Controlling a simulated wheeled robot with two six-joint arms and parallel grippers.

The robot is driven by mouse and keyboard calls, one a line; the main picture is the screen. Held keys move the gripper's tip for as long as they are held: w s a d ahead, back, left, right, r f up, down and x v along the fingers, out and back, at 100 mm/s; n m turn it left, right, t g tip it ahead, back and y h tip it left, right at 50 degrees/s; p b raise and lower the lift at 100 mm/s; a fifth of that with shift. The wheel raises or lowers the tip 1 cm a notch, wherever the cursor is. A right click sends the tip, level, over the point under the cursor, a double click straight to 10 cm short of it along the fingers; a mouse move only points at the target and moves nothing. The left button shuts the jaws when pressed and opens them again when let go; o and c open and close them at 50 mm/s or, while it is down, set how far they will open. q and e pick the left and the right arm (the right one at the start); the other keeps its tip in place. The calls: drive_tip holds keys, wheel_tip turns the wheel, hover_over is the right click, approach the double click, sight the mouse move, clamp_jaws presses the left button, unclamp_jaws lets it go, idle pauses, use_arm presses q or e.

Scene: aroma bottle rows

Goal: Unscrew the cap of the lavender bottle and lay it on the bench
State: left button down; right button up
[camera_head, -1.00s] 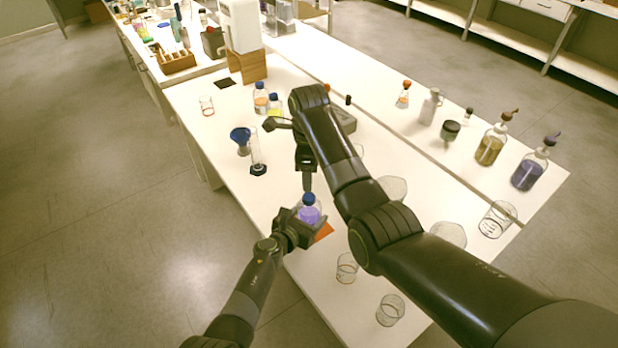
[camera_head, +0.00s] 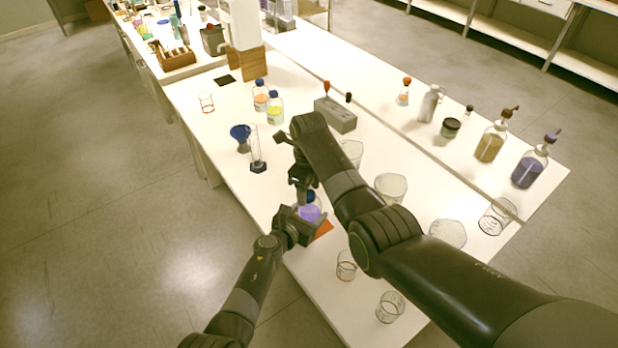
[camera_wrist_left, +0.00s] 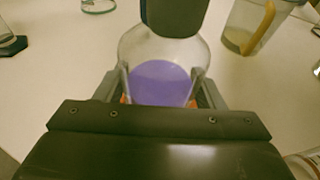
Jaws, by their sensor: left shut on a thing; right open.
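The lavender bottle (camera_head: 311,212) holds purple liquid and stands upright by an orange patch (camera_head: 323,230) on the bench. My left gripper (camera_head: 303,219) is shut on its body. The left wrist view shows the clear bottle (camera_wrist_left: 160,82) between the two fingers. Its blue cap (camera_head: 309,196) is on the neck, partly hidden by my right gripper.
The white bench (camera_head: 240,195) has clear room left of the bottle. Empty beakers (camera_head: 346,266) stand to the right and front. Two blue-capped bottles (camera_head: 274,108) and a grey block (camera_head: 336,115) are behind.

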drive_tip(key=shift+f, duration=0.5)
